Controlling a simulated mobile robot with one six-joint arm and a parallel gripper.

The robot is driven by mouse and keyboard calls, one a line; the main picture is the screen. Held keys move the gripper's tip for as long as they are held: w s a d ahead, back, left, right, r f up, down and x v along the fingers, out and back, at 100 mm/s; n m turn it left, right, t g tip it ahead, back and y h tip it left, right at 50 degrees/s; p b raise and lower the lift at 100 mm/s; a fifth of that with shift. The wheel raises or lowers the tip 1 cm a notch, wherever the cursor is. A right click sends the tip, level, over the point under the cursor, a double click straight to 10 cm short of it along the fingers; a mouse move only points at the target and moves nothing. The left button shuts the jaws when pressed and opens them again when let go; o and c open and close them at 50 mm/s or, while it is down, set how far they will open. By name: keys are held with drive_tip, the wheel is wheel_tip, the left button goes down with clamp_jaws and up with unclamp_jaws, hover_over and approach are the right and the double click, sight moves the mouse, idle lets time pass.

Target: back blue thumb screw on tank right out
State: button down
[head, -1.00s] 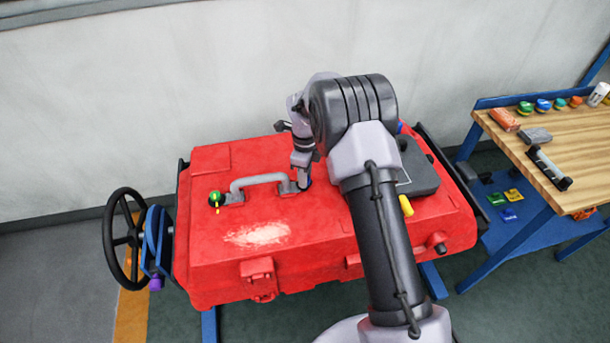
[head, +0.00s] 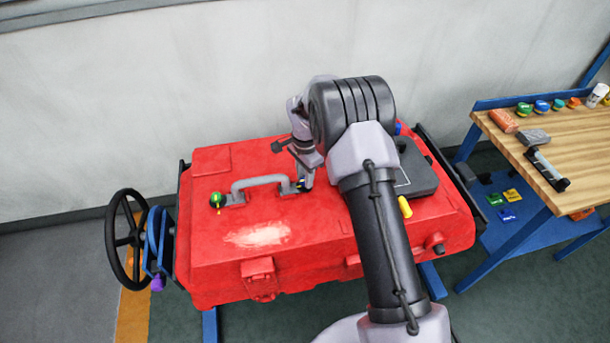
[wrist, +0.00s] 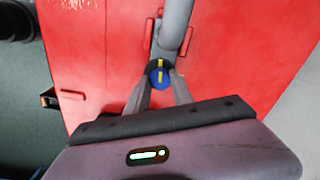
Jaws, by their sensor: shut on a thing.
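The red tank (head: 330,225) stands in front of the wall with a grey handle (head: 262,182) on its lid. My gripper (head: 303,186) points down at the right end of this handle. In the wrist view its two fingers (wrist: 160,82) are shut on a round blue thumb screw (wrist: 158,77) with a yellow stripe, at the foot of the handle. The screw is mostly hidden by the fingers in the head view. Another blue piece (head: 398,127) shows at the tank's back right, partly behind my arm.
A green screw (head: 217,200) is at the handle's left end and a yellow knob (head: 405,207) right of my arm. A dark box (head: 418,172) sits on the lid's right. A black handwheel (head: 125,240) is at left, a wooden bench (head: 535,150) with several parts at right.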

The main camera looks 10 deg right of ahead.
drive_tip(key=n, duration=0.4)
drive_tip(key=shift+s+f+n+p, duration=0.1)
drive_tip(key=shift+n+p, duration=0.2)
drive_tip(key=shift+p, duration=0.1)
drive_tip(key=n, duration=0.3)
drive_tip(key=shift+n+p, duration=0.3)
drive_tip(key=shift+p, duration=0.05)
drive_tip(key=n+p, duration=0.1)
drive_tip(key=n, duration=0.3)
drive_tip(key=shift+n, duration=0.3)
drive_tip(key=n, duration=0.4)
drive_tip(key=shift+p, duration=0.4)
drive_tip(key=n, duration=0.4)
drive_tip(key=shift+p, duration=0.35)
drive_tip(key=n, duration=0.4)
drive_tip(key=shift+n+p, duration=0.3)
drive_tip(key=shift+p, duration=0.1)
drive_tip(key=n, duration=0.4)
drive_tip(key=shift+f+n+p, duration=0.1)
drive_tip(key=shift+n+p, duration=0.2)
drive_tip(key=shift+p, duration=0.1)
drive_tip(key=shift+n, duration=2)
drive_tip(key=shift+p, duration=0.3)
